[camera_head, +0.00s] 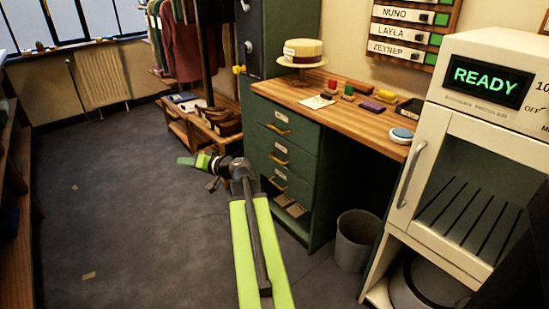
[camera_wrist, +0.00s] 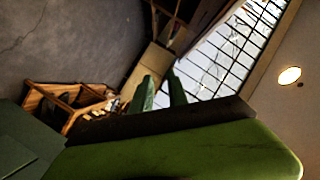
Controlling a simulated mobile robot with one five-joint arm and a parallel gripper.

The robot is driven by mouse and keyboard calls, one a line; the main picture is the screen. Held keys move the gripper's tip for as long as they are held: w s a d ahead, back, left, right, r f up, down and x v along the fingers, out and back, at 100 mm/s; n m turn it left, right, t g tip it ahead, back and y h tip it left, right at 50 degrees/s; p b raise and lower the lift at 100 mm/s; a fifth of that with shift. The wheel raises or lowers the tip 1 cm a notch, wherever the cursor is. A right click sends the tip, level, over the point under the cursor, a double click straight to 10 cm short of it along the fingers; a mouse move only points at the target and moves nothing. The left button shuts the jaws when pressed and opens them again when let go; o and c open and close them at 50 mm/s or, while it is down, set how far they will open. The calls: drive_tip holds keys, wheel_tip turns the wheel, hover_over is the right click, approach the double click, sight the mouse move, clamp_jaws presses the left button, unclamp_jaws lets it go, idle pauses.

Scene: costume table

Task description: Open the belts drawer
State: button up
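The green desk pedestal (camera_head: 318,180) has a stack of drawers with yellow handles: a top drawer (camera_head: 262,124), a middle drawer (camera_head: 262,150) and a lower drawer (camera_head: 265,172). They look shut. Each has a small pale label too small to read, so I cannot tell which is the belts drawer. My gripper (camera_head: 186,161) is in front and to the left of the drawers, pointing left, away from them and touching no handle. In the wrist view its two green fingers (camera_wrist: 163,91) stand apart with nothing between them. The drawers are not clearly seen in the wrist view.
A grey bin (camera_head: 357,240) and a white cabinet (camera_head: 425,215) stand to the right. A wooden rack (camera_head: 190,125) stands behind my gripper. The floor at left is mostly clear.

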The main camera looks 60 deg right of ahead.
drive_tip(key=s+d+f+m+t+h+b, duration=0.1)
drive_tip(key=s+d+f+m+h+b, duration=0.15)
drive_tip(key=d, duration=0.35)
drive_tip(key=s+d+f+m+h+b, duration=0.1)
drive_tip(key=s+d+h+b, duration=0.1)
drive_tip(key=s+d, duration=0.3)
drive_tip(key=s+d+f+m+t+h+b, duration=0.1)
drive_tip(key=s+d+f+m+h+b, duration=0.15)
drive_tip(key=d, duration=0.45)
drive_tip(key=m+g+h+b, duration=0.2)
drive_tip(key=m+h+b, duration=0.3)
drive_tip(key=h, duration=0.2)
approach(275, 129)
drive_tip(key=p+x, duration=0.1)
drive_tip(key=x, duration=0.4)
drive_tip(key=p+x, duration=0.2)
drive_tip(key=x, duration=0.3)
drive_tip(key=shift+w+d+f+p, duration=0.15)
drive_tip(key=shift+w+d+p, duration=0.1)
drive_tip(key=shift+d+p, duration=0.1)
clamp_jaws()
drive_tip(key=shift+s, duration=0.1)
